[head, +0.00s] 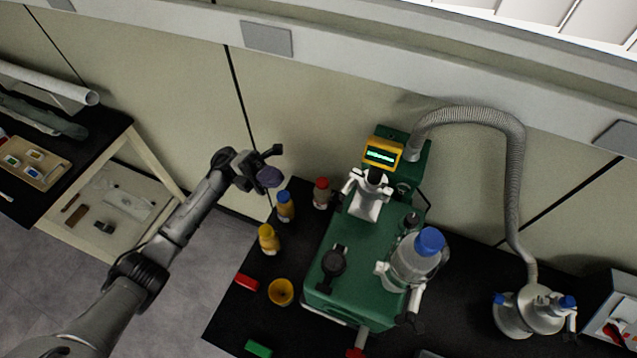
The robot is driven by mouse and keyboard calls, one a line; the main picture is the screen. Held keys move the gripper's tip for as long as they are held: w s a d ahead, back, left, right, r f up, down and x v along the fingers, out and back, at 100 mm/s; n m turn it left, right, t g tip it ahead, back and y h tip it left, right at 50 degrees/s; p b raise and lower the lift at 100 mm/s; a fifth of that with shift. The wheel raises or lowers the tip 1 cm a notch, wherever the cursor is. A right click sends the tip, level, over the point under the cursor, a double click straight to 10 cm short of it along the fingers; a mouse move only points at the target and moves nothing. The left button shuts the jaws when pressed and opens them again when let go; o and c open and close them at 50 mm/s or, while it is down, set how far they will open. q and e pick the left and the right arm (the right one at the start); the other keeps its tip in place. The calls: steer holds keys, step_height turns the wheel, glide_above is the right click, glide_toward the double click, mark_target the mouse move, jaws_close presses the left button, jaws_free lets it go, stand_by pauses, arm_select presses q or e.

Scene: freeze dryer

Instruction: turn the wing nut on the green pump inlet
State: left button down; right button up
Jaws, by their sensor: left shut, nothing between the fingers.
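The green pump (345,277) stands on the black bench. A white fitting with a dark top (366,203) rises from the pump in front of the yellow display; it looks like an inlet clamp. The wing nut is too small to tell for sure; a small white side piece (349,182) sticks out at the fitting's left. My left gripper (270,158) is shut and empty, up and to the left of the pump, well apart from the fitting. My right gripper is out of view.
Red-capped (321,192), blue-capped (285,206) and yellow-capped (268,240) bottles stand left of the pump, near a yellow cup (281,292). A clear flask with a blue cap (414,262) is at its right. A grey hose (515,170) arches behind to a metal vessel (540,308).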

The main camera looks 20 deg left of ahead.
mark_target(332, 194)
arm_select(q)
steer(key=shift+p+x, duration=2.6)
steer(key=shift+x, duration=4.1)
steer(key=shift+d+r+y+p, duration=0.1)
steer(key=shift+r+y+p, duration=0.3)
steer(key=shift+y, duration=0.4)
